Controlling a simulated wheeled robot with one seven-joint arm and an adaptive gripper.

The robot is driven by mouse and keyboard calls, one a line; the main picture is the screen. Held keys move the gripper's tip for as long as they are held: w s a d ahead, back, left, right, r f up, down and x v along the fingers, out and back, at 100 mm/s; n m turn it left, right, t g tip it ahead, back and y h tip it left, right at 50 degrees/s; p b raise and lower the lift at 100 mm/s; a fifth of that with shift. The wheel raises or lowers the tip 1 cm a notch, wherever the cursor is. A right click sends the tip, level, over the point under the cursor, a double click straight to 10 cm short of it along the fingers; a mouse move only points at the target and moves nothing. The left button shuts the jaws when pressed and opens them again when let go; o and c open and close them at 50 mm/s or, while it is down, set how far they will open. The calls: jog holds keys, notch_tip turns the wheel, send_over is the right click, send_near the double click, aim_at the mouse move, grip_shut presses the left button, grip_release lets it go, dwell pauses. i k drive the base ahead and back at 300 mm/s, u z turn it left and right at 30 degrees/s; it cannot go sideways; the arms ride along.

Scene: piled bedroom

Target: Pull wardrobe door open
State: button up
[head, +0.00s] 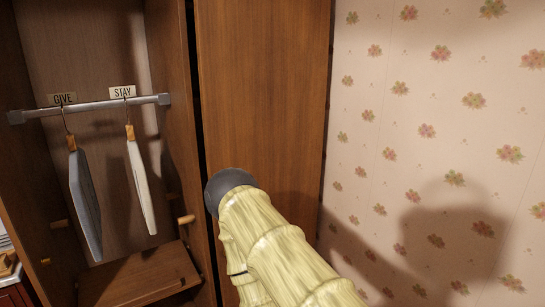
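The wardrobe (173,60) is brown wood, and its left compartment stands open to view. A tall flat wooden panel (265,90) is to its right, past a narrow dark vertical gap; I cannot tell whether it is the door swung wide or a closed front. A short wooden peg or knob (186,219) sticks out near the compartment's right side. No handle shows on the panel. My arm comes up from the bottom right in front of the panel and hides its lower part; I cannot tell if it touches. My gripper's fingers are not visible.
A metal rail (90,107) holds a grey garment (84,205) and a white garment (141,185) under tags reading GIVE (62,99) and STAY (122,91). A low wooden shelf (140,278) is below. Flowered wall (440,120) bounds the right; stacked items (8,262) sit far left.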

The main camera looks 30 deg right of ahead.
aim_at(263, 65)
jog(key=k, duration=1.2)
jog(key=z, duration=0.25)
jog(key=i, duration=0.7)
jog(key=u, duration=0.2)
